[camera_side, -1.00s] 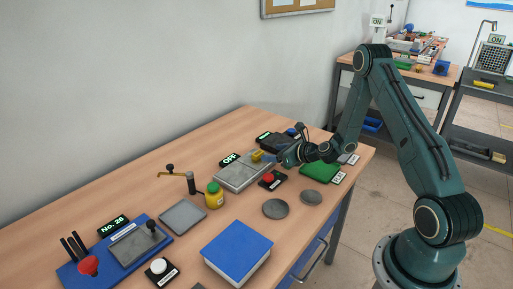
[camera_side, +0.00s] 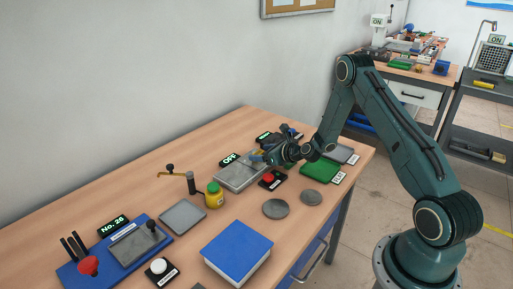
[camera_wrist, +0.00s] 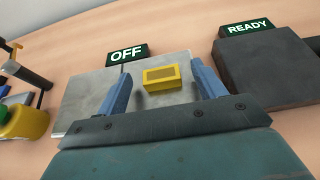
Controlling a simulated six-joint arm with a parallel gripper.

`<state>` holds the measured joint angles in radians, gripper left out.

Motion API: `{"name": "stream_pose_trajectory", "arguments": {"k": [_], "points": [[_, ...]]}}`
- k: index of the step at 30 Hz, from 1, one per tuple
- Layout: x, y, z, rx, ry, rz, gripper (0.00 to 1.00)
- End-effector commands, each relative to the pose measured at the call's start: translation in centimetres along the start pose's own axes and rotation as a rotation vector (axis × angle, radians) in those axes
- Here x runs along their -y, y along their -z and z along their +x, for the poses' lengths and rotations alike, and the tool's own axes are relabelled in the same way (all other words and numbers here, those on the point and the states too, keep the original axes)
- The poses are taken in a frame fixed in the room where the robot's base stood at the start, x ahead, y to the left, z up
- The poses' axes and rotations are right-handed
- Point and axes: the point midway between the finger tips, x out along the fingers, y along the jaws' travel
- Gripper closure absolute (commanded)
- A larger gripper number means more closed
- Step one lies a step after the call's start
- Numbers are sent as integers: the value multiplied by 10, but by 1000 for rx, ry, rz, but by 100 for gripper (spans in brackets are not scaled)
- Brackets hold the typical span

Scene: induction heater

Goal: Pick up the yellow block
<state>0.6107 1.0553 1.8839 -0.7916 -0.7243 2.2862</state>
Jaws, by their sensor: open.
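The yellow block (camera_wrist: 162,77) lies on a grey metal plate (camera_wrist: 75,108) in the wrist view. My gripper (camera_wrist: 162,90) is open, with its two blue fingers on the left and right of the block. Gaps show between the block and each finger, and nothing is held. In the side view my gripper (camera_side: 262,160) is over the right end of the grey plate (camera_side: 233,179). The block is hidden behind the gripper there.
An OFF sign (camera_wrist: 127,54) stands behind the plate. A dark box with a READY sign (camera_wrist: 248,28) is at the right. A red button (camera_side: 268,178) sits in front of the plate. A yellow jar (camera_side: 214,197) and a brass-coloured arm on a post (camera_side: 190,182) stand to the left.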

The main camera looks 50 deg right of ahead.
Motion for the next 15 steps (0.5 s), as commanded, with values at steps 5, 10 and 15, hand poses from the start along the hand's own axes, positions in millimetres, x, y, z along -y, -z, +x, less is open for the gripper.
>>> {"name": "stream_pose_trajectory", "arguments": {"k": [5, 10, 15], "points": [[-1, 0, 16, 0, -2, 0, 31], [0, 0, 21, -1, 0, 0, 31], [0, 0, 21, 0, 0, 1, 31]]}}
